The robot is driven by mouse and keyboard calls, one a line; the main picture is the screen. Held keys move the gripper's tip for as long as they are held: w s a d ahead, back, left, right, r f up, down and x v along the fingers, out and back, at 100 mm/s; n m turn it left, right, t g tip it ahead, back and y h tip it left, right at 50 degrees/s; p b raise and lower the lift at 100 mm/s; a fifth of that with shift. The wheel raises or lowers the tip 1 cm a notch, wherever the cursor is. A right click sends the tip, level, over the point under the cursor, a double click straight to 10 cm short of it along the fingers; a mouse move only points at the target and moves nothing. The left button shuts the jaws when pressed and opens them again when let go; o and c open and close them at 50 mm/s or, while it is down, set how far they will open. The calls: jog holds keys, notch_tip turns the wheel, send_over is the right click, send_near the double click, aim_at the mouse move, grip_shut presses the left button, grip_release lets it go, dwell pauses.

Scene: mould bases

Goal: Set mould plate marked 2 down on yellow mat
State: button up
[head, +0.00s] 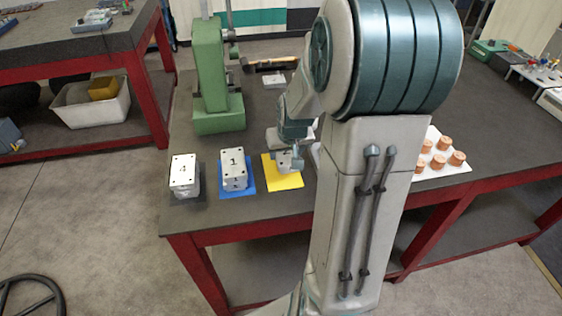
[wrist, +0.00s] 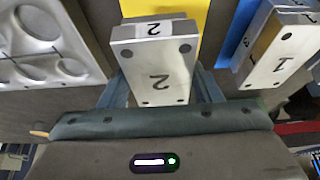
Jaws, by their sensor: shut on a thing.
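The mould plate marked 2 (wrist: 155,70) is a silver block with dark corner holes, held between the fingers of my gripper (wrist: 165,88) in the wrist view. In the head view my gripper (head: 290,150) is over the yellow mat (head: 288,182), with the plate (head: 284,162) partly hidden by the arm. The yellow mat also shows beyond the plate in the wrist view (wrist: 187,10). I cannot tell whether the plate touches the mat.
A plate marked 1 (head: 232,158) tops a stack on a blue mat (head: 247,188), just left of the yellow mat. A plate marked 4 (head: 184,165) sits on a dark mat further left. A green press (head: 211,70) stands behind. Copper-coloured pieces (head: 440,144) lie on a white board at right.

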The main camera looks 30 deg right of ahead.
jog(key=shift+w+a+f, duration=0.35)
jog(key=shift+w+f, duration=0.2)
jog(key=shift+w, duration=0.15)
jog(key=shift+f, duration=1.9)
jog(key=shift+f, duration=0.1)
jog(key=o, duration=1.4)
jog(key=shift+c, duration=0.2)
